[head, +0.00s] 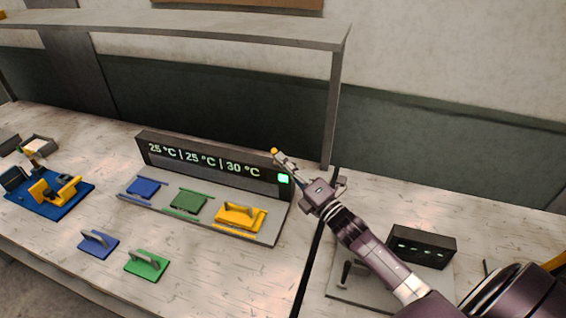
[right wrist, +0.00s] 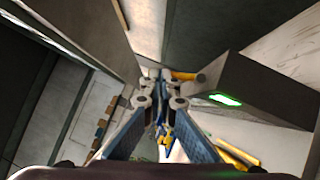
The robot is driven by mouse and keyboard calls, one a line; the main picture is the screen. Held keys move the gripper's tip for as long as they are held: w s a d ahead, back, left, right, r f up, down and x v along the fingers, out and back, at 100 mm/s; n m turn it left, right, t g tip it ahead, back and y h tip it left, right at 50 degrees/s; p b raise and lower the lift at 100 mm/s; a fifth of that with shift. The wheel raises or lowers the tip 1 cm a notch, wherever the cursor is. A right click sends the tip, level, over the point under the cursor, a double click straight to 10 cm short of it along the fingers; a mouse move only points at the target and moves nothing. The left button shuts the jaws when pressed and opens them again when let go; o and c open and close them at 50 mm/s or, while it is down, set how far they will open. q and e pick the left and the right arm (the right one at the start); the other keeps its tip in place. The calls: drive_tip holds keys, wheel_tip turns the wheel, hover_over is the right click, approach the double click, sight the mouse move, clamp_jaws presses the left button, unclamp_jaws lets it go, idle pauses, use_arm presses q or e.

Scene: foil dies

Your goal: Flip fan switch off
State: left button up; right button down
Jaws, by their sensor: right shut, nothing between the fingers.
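A long dark display box (head: 215,164) on the table reads 25 °C, 25 °C and 30 °C. A lit green rectangle (head: 283,178) is at the right end of its front; it also glows in the right wrist view (right wrist: 225,99). A small orange peg (head: 274,151), perhaps the switch, is at the box's back right corner and also shows in the right wrist view (right wrist: 187,75). My right gripper (head: 280,159) is shut and empty, its tips close beside the peg; contact cannot be told. My left gripper is not in view.
Blue, green and yellow dies sit on the grey plate (head: 262,236) before the display. A loose blue die (head: 97,244) and green die (head: 147,264) lie in front. A shelf post (head: 333,110) rises behind my right gripper. A black box (head: 421,246) stands at right.

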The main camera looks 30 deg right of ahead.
drive_tip(key=shift+w+d+r+b, duration=0.25)
drive_tip(key=shift+w+d+b, duration=0.05)
drive_tip(key=shift+d, duration=0.05)
idle(0.4)
drive_tip(key=shift+w, duration=0.1)
drive_tip(key=shift+w+d+r+b, duration=0.25)
drive_tip(key=shift+w+d+b, duration=0.25)
drive_tip(key=shift+b, duration=0.3)
drive_tip(key=shift+s+d, duration=0.1)
